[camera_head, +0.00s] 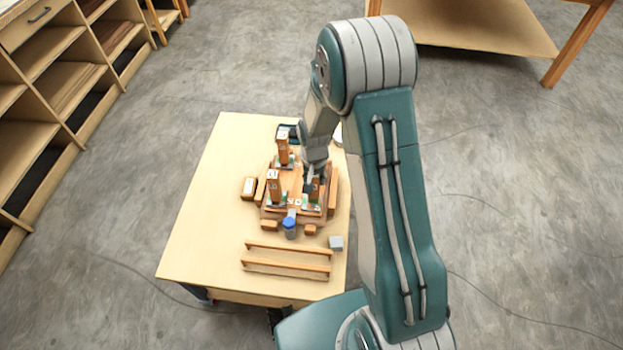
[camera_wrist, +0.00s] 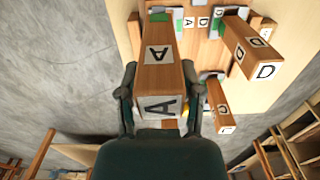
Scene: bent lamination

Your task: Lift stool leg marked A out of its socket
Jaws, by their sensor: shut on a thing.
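The stool leg marked A (camera_wrist: 166,62) is a square wooden post with white A labels on its side and end. My gripper (camera_wrist: 160,95) is shut on it, one finger on each side, near the labelled end. In the head view my gripper (camera_head: 313,172) is at the right of the wooden fixture (camera_head: 293,206), and the leg is partly hidden behind it. A green patch shows at the leg's far end; I cannot tell whether that end is inside its socket. The leg marked D (camera_wrist: 250,50) and another leg (camera_wrist: 219,104) stand apart from my gripper.
The fixture stands on a pale table (camera_head: 212,220). A blue-capped bottle (camera_head: 290,226), a grey block (camera_head: 336,243) and a rack with two long rails (camera_head: 288,256) are in front of it. A small wooden block (camera_head: 249,188) lies to the left. The table's left side is clear.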

